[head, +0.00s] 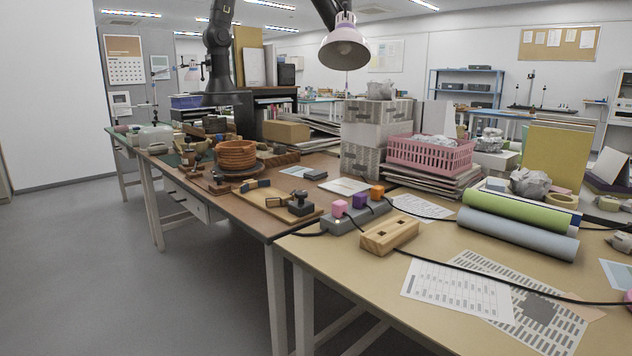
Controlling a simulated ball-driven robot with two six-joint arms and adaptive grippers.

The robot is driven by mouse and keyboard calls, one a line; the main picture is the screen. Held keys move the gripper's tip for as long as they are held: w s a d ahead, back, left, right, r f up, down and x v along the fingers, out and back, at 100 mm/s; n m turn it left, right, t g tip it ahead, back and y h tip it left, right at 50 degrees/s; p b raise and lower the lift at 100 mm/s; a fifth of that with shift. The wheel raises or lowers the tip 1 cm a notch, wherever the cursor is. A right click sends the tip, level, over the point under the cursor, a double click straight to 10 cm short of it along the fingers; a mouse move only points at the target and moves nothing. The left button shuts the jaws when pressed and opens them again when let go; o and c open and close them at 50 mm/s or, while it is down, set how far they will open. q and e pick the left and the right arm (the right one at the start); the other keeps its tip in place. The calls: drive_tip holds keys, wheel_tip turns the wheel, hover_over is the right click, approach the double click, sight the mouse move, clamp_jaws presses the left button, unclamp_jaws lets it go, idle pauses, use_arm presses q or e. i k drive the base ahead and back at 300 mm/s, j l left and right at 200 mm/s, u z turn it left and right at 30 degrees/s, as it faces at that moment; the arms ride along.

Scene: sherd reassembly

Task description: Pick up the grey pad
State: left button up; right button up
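A dark grey square (540,308) lies on a sheet printed with small grey rectangles (520,333), near the front right of the tan table. It looks flat, and I cannot tell whether it is a separate pad or part of the print. A small dark grey flat block (315,174) lies farther back on the brown table. Neither of my grippers shows in the head view, so nothing is seen touching either one.
A black cable runs across the tan table (345,285) near the sheets. A wooden block with holes (389,236), a power strip (357,215) and green (515,211) and blue rolls (518,234) lie behind. A lamp (344,48) hangs above.

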sight(313, 175)
drive_tip(key=i+j, duration=0.15)
drive_tip(key=i+j+z, duration=0.1)
drive_tip(key=z, duration=0.35)
drive_tip(key=j+z, duration=0.2)
drive_tip(key=z, duration=0.3)
drive_tip(key=i+j+z, duration=0.1)
drive_tip(key=z, duration=0.35)
drive_tip(key=j, duration=0.1)
